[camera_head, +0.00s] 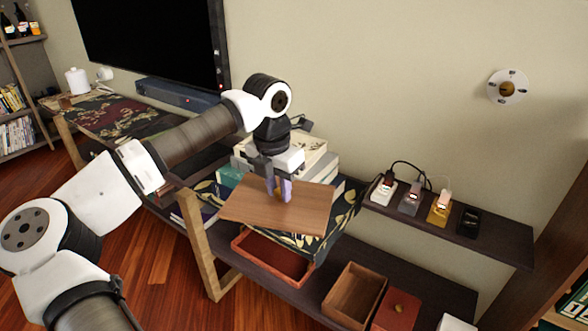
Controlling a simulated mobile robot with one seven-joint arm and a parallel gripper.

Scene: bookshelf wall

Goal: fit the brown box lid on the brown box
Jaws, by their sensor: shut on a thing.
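The brown box lid (305,207) is a flat wooden board held in mid-air by my gripper (279,189), near the middle of the head view. My gripper points down and is shut on the lid's small knob, which is mostly hidden between the fingers. The lid looks roughly level and is apart from the brown box. The brown box (358,283) stands open on the low dark shelf, below and to the right of the lid. Its inside looks empty.
A red lid with a knob (396,315) sits just right of the brown box. Books (318,166) are behind my gripper. A wall ledge (490,236) holds several plugged-in devices.

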